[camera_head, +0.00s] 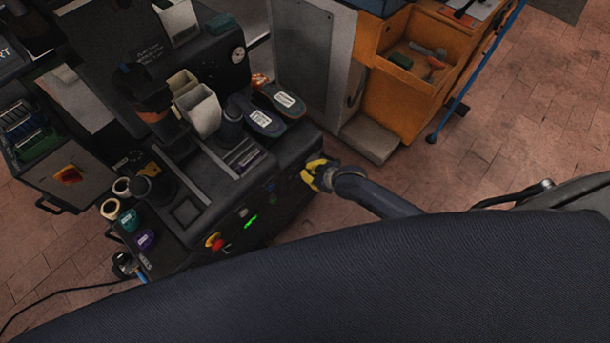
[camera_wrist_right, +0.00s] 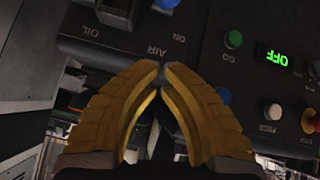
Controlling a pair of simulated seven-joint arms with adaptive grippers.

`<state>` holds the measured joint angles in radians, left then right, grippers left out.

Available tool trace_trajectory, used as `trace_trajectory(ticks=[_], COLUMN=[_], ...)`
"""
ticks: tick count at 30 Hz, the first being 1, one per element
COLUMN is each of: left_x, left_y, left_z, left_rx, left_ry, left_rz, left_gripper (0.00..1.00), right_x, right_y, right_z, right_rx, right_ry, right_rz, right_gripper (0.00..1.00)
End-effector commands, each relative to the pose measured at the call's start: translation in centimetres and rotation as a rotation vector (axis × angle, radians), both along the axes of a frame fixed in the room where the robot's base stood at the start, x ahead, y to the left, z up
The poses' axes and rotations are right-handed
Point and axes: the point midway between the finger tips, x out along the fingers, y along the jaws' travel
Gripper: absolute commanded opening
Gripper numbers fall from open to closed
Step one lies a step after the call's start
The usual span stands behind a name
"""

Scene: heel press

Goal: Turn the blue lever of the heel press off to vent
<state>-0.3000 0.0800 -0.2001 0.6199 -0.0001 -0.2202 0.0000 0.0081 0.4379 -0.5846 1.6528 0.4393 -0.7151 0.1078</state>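The heel press (camera_head: 225,190) is a dark machine at centre left in the head view. My right gripper (camera_head: 308,175) has yellow fingers and is at the right end of its front panel. In the right wrist view the fingertips (camera_wrist_right: 163,68) come together just below the AIR label, very close to the panel (camera_wrist_right: 195,30). A small grey part shows between the tips; I cannot tell whether it is gripped. No blue lever can be made out for certain; the fingers may hide it. The green panel display (camera_wrist_right: 277,57) reads OFF. My left gripper is not in view.
Insoles (camera_head: 265,122) lie on top of the press. An orange cabinet (camera_head: 410,110) stands behind right. The floor at right is open.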

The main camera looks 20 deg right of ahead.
Motion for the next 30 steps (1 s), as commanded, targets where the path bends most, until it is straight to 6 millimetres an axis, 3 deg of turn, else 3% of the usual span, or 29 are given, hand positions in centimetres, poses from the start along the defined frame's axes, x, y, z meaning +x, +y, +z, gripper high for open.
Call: trace_trajectory(ticks=[14, 21, 30], left_x=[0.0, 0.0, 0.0], left_y=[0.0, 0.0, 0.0], left_z=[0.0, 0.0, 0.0], left_rx=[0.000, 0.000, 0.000], left_ry=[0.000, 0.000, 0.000], left_rz=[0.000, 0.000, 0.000], left_gripper=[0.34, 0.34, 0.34], right_x=[4.7, 3.7, 3.3], right_y=[2.4, 1.2, 0.7], right_z=[-4.9, -7.3, -8.3], right_rx=[-0.001, -0.001, 0.001], right_ry=[0.000, 0.001, -0.001], right_rz=[-0.001, 0.000, 0.000], right_gripper=[0.00, 0.00, 0.00])
